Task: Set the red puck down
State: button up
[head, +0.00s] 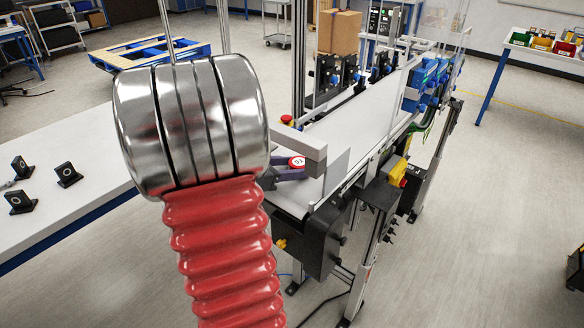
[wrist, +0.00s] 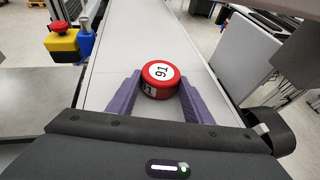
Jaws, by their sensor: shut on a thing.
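The red puck (wrist: 160,86), with a round white numbered label on top, sits between the two purple fingers of my gripper (wrist: 159,79) in the wrist view. My gripper is shut on it. The puck looks upright and is over the pale belt (wrist: 127,45); I cannot tell whether its underside touches the belt. In the head view the puck (head: 297,162) shows small at the near end of the belt (head: 345,122), with the purple fingers (head: 289,173) beside it and a grey block partly around it.
A red emergency button on a yellow box (wrist: 62,38) stands left of the belt in the wrist view. The belt beyond the puck is clear.

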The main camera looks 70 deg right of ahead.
jog(key=shift+f, duration=0.1)
jog(key=o, duration=1.1)
jog(key=shift+w+a+r, duration=0.1)
jog(key=shift+r, duration=0.1)
jog(key=v, duration=1.1)
jog(key=shift+w+a+r, duration=0.1)
jog(key=shift+w+a, duration=0.1)
jog(key=shift+a, duration=0.1)
jog(key=shift+a, duration=0.1)
